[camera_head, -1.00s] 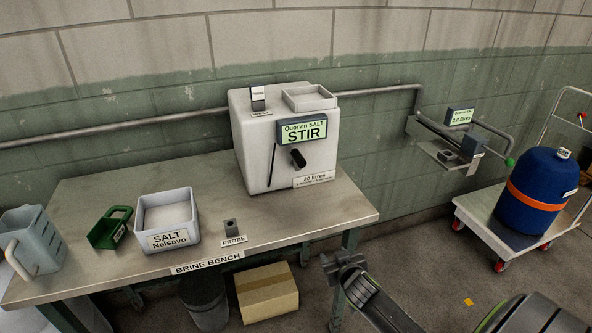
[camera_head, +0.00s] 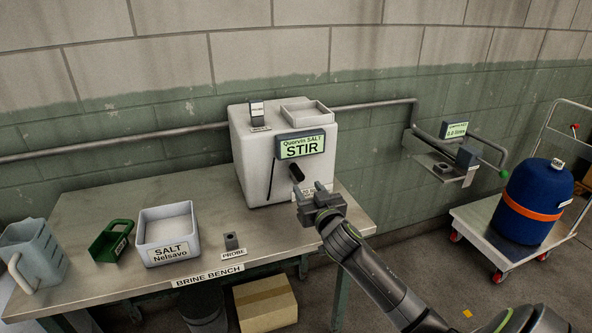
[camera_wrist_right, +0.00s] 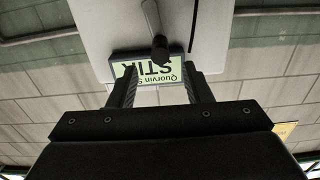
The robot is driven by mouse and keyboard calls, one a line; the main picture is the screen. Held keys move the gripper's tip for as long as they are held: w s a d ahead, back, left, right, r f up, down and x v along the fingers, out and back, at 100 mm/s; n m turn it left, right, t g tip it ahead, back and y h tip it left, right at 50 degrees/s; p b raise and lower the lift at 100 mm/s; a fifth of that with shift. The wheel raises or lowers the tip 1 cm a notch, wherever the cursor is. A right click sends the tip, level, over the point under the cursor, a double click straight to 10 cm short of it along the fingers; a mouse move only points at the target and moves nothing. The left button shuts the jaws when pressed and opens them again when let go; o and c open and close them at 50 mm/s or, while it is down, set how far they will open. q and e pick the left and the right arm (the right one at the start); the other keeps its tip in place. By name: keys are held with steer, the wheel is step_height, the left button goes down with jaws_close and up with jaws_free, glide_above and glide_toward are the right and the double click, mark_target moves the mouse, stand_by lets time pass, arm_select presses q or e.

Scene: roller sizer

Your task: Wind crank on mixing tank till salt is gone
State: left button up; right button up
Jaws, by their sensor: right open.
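The white mixing tank (camera_head: 253,150) stands at the back of the brine bench, its green display (camera_head: 303,146) reading "STIR". The dark crank knob (camera_head: 297,173) is on the tank's front, below the display. My right gripper (camera_head: 316,190) is open and empty, just in front of and below the knob and apart from it in the head view. In the right wrist view, upside down, the crank knob (camera_wrist_right: 160,48) shows beyond and between the open fingertips (camera_wrist_right: 160,75). The inside of the tank is hidden. My left gripper is not in view.
On the bench (camera_head: 90,230) are a clear jug (camera_head: 38,255), a green scoop (camera_head: 110,240), a salt box (camera_head: 167,232) and a probe block (camera_head: 231,241). A trolley (camera_head: 480,225) with a blue drum (camera_head: 533,195) stands at right. The bench front left of my arm has free room.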

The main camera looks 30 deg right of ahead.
mark_target(296, 171)
steer(key=x, duration=1)
steer(key=shift+w+d+p, duration=0.15)
steer(key=shift+w+p, duration=0.05)
steer(key=shift+p, duration=0.2)
steer(key=c, duration=1)
